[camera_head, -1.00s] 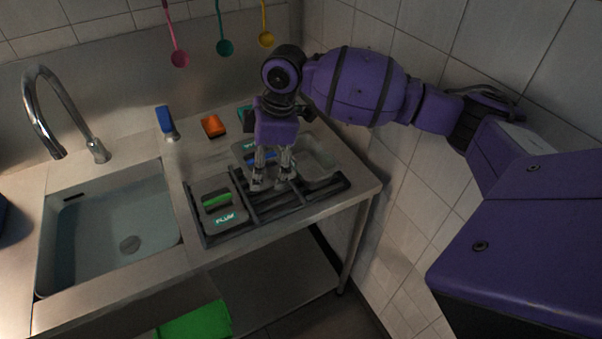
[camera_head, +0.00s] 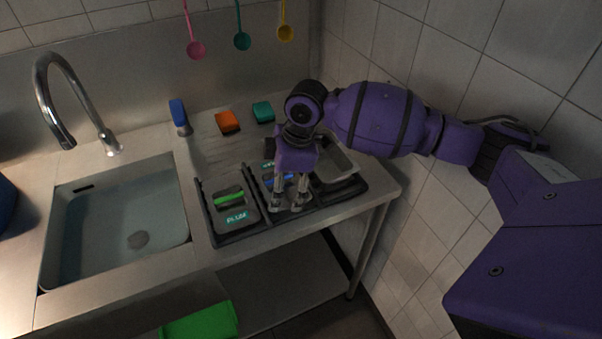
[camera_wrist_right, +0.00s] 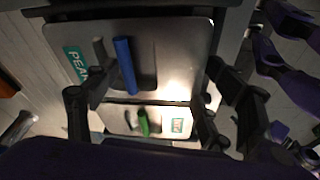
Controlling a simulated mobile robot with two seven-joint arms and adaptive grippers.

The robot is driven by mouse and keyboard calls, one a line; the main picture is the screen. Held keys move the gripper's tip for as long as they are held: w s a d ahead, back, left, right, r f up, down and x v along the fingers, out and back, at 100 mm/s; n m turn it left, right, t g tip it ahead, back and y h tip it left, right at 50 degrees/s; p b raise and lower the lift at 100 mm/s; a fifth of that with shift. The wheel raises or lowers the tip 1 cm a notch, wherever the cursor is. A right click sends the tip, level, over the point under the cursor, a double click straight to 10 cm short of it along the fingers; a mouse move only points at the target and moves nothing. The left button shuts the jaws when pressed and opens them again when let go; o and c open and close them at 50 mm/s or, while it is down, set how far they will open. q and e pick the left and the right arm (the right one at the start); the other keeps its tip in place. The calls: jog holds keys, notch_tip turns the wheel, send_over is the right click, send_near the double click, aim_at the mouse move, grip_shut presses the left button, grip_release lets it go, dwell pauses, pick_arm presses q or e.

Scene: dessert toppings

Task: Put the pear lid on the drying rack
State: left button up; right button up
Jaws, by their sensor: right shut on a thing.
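The pear lid (camera_wrist_right: 180,60) is a grey plate with a blue handle and a teal "PEAR" label, large in the right wrist view. In the head view the pear lid (camera_head: 267,184) shows partly behind my right gripper (camera_head: 287,204). The gripper points down and is shut on the lid. The lid is over the middle part of the dark drying rack (camera_head: 238,238); I cannot tell whether it rests on it. My left gripper is not in view.
A grey tub (camera_head: 335,166) stands at the rack's right end, close to the gripper. Orange (camera_head: 227,122) and teal (camera_head: 263,112) blocks and a blue-topped brush (camera_head: 180,115) are behind. The sink (camera_head: 120,225) is at left, the tiled wall (camera_head: 450,195) at right.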

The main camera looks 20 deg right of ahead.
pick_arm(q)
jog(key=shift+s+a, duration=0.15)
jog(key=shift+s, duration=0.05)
pick_arm(e)
jog(key=shift+r, duration=0.1)
jog(key=o, duration=1.6)
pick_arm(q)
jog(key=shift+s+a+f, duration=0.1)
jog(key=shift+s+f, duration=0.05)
